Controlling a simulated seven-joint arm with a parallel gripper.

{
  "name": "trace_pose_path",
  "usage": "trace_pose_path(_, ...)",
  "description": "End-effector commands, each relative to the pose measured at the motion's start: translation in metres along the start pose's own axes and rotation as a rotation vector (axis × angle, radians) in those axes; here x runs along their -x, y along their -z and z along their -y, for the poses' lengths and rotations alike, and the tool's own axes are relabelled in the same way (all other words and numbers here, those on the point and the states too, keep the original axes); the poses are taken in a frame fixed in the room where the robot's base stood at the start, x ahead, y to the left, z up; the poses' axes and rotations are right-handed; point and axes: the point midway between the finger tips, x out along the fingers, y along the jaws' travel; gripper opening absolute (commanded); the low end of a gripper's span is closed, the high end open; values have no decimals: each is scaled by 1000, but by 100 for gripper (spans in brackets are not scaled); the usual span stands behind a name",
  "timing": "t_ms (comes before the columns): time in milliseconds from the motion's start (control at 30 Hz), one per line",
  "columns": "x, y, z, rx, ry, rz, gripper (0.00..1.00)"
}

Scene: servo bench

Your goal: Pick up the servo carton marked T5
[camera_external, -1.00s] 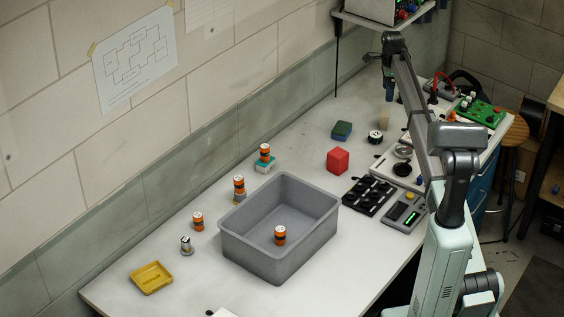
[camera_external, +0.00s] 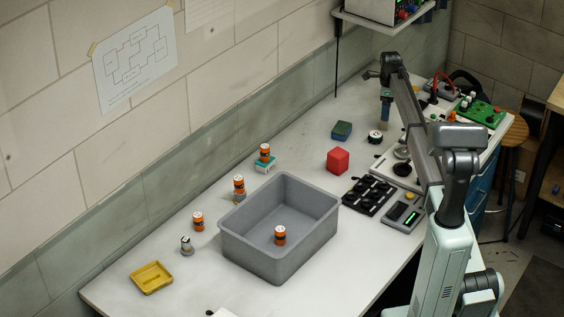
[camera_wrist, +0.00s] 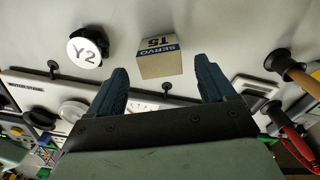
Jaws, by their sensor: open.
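The servo carton (camera_wrist: 160,60) is a small beige box with a dark blue band. Its top reads SERVO with a mark that looks like T5, upside down in the wrist view. My gripper (camera_wrist: 160,82) is open, and the carton shows between and just beyond its two dark blue fingers, with space on both sides. In the external view my gripper (camera_external: 386,97) hangs right over the carton (camera_external: 384,115), partly covering it. Whether the fingertips reach down beside the carton is hard to tell.
A round part marked Y2 (camera_wrist: 85,47) stands left of the carton. A soldering-type tool with a wooden handle (camera_wrist: 292,70) lies to the right. In the external view a red cube (camera_external: 338,160), a green-topped box (camera_external: 341,130) and a grey bin (camera_external: 262,250) stand nearer.

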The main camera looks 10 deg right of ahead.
Motion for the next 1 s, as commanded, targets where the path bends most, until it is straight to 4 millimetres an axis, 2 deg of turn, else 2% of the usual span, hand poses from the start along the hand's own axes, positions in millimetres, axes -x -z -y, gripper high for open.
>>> trace_pose_path(167,-9,-1,0,0,-1,0,83)
trace_pose_path(500,-50,-3,0,0,-1,-1,83)
trace_pose_path(767,-53,-3,1,0,0,0,83)
trace_pose_path(1000,-53,-3,1,1,0,0,62)
